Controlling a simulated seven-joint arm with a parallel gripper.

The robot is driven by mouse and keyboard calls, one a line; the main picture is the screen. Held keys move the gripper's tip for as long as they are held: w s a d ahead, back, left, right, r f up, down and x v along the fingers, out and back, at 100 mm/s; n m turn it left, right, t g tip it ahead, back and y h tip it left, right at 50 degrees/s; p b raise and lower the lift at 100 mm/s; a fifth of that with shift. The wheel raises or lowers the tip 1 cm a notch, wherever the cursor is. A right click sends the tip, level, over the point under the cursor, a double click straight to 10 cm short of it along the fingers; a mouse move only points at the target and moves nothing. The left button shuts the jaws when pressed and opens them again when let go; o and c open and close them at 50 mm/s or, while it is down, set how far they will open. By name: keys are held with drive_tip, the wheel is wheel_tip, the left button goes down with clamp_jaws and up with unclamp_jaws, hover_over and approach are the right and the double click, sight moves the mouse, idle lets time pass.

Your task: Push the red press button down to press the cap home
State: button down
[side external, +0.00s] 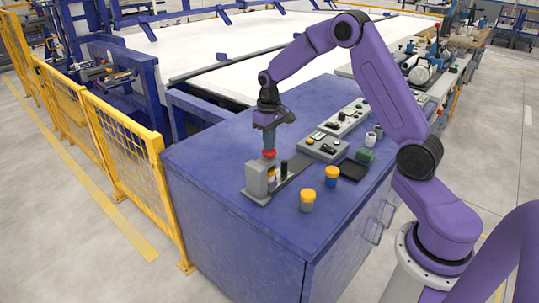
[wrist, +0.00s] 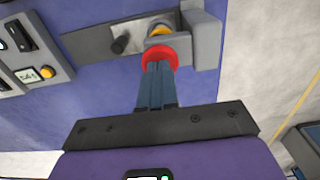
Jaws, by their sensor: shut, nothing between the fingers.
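The red press button (side external: 269,154) is on top of the grey press (side external: 257,179) near the left end of the blue bench. It also shows in the wrist view (wrist: 160,57). My gripper (side external: 269,148) points down directly over the button, with its fingers shut and empty. In the wrist view the fingertips (wrist: 158,66) overlap the button's edge, and they look to be at or very near its top. A yellow-orange cap (wrist: 159,31) shows beyond the button, under the press arm. The part below that cap is mostly hidden.
A black tray (side external: 352,169), a green pipe piece (side external: 366,156) and a control box (side external: 323,149) are farther right.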

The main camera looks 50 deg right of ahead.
drive_tip(key=shift+f, duration=1.1)
idle(0.6)
drive_tip(key=shift+r, duration=3.55)
